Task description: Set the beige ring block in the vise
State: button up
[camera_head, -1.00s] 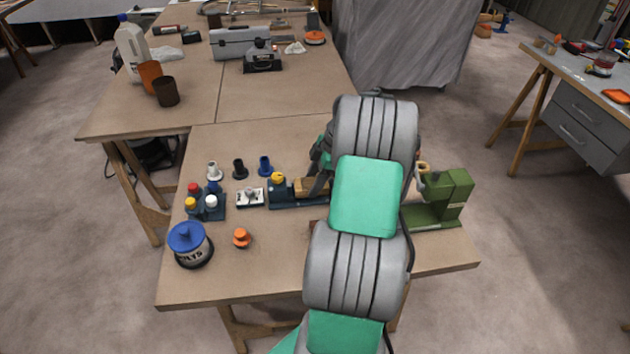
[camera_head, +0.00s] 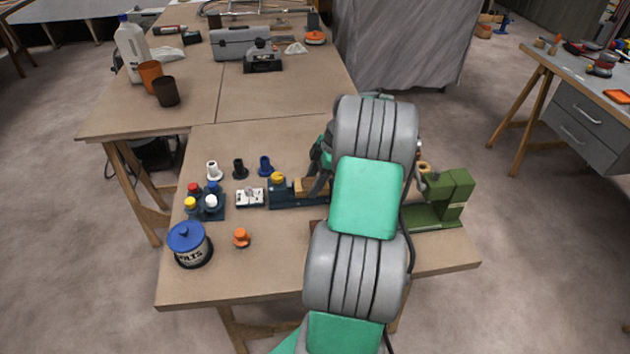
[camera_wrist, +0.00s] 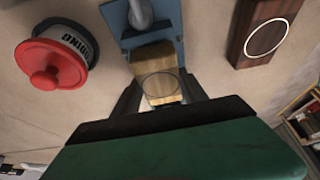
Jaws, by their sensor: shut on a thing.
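The beige ring block (camera_wrist: 155,62) shows in the wrist view with a thin dark ring on its face. My gripper (camera_wrist: 160,92) is shut on it, one dark finger on each side. The block's far end lies at the blue vise (camera_wrist: 172,15), close to its grey screw part (camera_wrist: 140,14). In the head view the block (camera_head: 304,186) sits at the vise (camera_head: 284,196), left of my arm. My arm hides most of the gripper and the vise's right part there. I cannot tell whether the block rests on the vise bed.
A dark brown block with a white ring (camera_wrist: 265,32) and a red-lidded jar (camera_wrist: 52,66) flank the vise in the wrist view. A green machine (camera_head: 447,198) stands right of my arm. A blue-lidded jar (camera_head: 190,245) and orange knob (camera_head: 241,238) stand front left.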

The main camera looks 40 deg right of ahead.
jog(key=shift+f+b, duration=0.45)
jog(key=shift+f, duration=0.1)
jog(key=o, duration=1.1)
jog(key=shift+o, duration=0.2)
jog(key=shift+p+v, duration=0.9)
jog(key=shift+v, duration=0.25)
jog(key=shift+p+v, duration=3.25)
jog(key=shift+v, duration=1.1)
